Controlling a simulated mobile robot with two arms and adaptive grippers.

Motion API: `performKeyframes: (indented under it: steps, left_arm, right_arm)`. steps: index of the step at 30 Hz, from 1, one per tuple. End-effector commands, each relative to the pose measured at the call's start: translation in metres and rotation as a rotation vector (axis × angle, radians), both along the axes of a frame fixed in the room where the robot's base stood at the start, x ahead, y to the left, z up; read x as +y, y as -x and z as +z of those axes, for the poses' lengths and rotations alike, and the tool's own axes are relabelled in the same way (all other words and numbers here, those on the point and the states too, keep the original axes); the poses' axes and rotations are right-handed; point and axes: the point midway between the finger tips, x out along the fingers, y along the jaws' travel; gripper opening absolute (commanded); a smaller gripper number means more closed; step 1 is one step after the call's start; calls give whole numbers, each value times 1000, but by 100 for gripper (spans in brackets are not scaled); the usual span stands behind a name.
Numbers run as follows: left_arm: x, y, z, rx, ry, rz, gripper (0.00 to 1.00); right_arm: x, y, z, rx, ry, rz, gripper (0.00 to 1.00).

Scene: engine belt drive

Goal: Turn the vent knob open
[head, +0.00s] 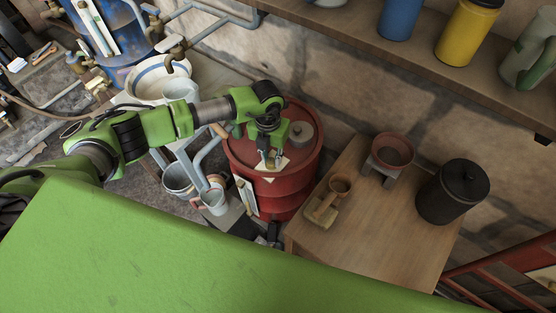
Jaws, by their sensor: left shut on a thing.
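A red drum (242,166) stands in the middle of the head view. My left gripper (270,162) points down at the drum's lid near its front edge. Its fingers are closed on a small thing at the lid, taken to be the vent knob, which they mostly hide. I cannot tell how far the knob is turned. A pale label (281,170) lies on the lid beside the fingertips. A round grey cap (301,133) sits on the lid behind and right of the gripper. My right gripper is not in view.
Buckets and a jug (214,200) stand left of the drum. A shelf (400,62) runs above.

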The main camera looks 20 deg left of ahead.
Motion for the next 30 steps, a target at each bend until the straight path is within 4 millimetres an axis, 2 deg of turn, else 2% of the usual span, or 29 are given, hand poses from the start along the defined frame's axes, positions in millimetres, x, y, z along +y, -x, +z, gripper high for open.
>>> performKeyframes:
  steps: [1, 21, 30]
  left_arm:
    - [-2, 9, -10, 22, 0, -50, 0]
    - [0, 9, -12, 24, 0, -682, 0]
    - [0, 9, -10, 25, 1, -914, 0]
  right_arm:
    - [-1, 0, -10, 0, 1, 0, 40]
    - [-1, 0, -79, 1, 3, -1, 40]
    - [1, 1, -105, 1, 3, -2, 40]
